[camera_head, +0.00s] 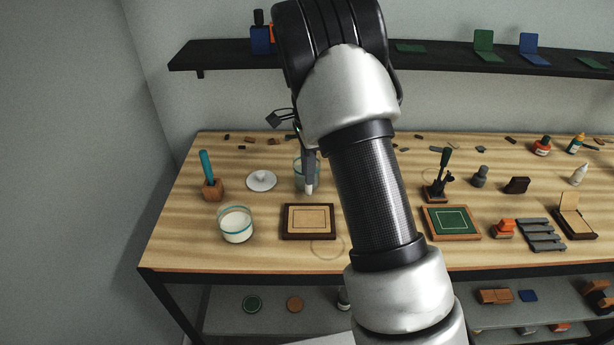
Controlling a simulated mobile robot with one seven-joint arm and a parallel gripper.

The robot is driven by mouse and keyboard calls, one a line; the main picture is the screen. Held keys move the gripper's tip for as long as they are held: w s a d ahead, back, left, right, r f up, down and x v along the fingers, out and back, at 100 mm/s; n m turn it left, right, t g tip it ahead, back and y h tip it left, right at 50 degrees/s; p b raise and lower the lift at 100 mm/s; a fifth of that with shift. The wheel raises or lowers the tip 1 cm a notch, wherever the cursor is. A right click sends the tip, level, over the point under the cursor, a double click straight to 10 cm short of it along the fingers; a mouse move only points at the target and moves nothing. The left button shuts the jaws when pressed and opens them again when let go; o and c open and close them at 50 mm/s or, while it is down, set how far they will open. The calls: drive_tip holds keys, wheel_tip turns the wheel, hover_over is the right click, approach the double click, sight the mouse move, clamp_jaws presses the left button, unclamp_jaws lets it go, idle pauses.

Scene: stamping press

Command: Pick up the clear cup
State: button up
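A clear cup (298,172) with a teal-tinted rim stands on the wooden table, left of the middle. My gripper (309,184) points down at this cup. One dark finger with a pale tip shows in front of or inside the cup; I cannot tell which. The other finger is not clearly seen, so its opening and any contact cannot be told. A second glass cup (236,226), with white contents and a teal rim, stands nearer the front left.
A white round lid-like piece (261,181) and a wooden holder (212,190) with a teal stick stand left of the clear cup. A framed wooden board (309,221) lies in front of it. My arm hides the table's middle. A green framed board (452,222) lies right.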

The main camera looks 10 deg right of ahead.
sight(309, 187)
drive_tip(key=shift+w+d+f, duration=0.1)
drive_tip(key=shift+d+f, duration=0.05)
drive_tip(key=shift+f, duration=3.05)
drive_tip(key=shift+c, duration=0.3)
clamp_jaws()
